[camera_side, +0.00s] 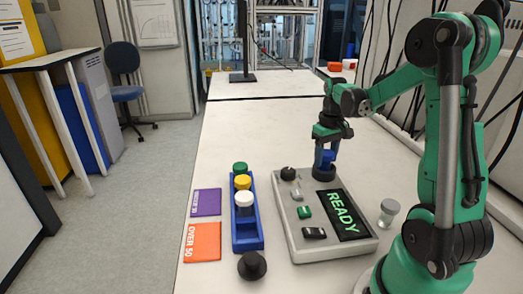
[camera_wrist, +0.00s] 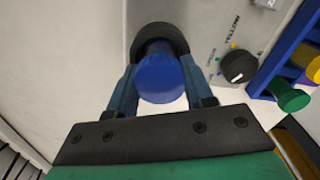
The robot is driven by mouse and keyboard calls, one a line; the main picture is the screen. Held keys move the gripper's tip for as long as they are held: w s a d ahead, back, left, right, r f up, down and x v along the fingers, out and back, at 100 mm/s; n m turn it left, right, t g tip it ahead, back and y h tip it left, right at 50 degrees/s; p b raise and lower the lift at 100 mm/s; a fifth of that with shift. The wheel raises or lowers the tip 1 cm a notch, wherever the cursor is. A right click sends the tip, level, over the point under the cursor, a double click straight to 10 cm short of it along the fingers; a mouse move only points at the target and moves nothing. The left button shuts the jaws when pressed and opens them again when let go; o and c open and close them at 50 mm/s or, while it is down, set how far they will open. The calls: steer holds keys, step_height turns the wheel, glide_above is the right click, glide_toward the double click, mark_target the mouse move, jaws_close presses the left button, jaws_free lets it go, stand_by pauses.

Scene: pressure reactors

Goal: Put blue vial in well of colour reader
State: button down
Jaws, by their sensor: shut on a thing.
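The blue vial (camera_wrist: 160,78) is between the fingers of my gripper (camera_wrist: 158,92) in the wrist view, its blue cap toward the camera. In the side view the blue cap (camera_side: 327,156) shows under my gripper (camera_side: 328,150), right above the dark round well (camera_side: 324,173) of the colour reader (camera_side: 297,222). My gripper is shut on the vial. The vial lines up with the dark well ring (camera_wrist: 160,38) in the wrist view. Its lower end is hidden, so I cannot tell how deep it sits. The reader's screen (camera_side: 342,214) shows "READY" in green.
A blue rack (camera_side: 247,243) left of the reader holds green, yellow and white capped vials. Purple (camera_side: 206,202) and orange (camera_side: 202,242) cards lie left of it. A black knob-shaped object (camera_side: 252,265) stands in front. A small clear-grey item (camera_side: 389,212) stands right of the reader.

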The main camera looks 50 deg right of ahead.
steer(key=shift+f, duration=0.2)
jaws_free()
steer(key=shift+r, duration=3.55)
steer(key=shift+a, duration=0.1)
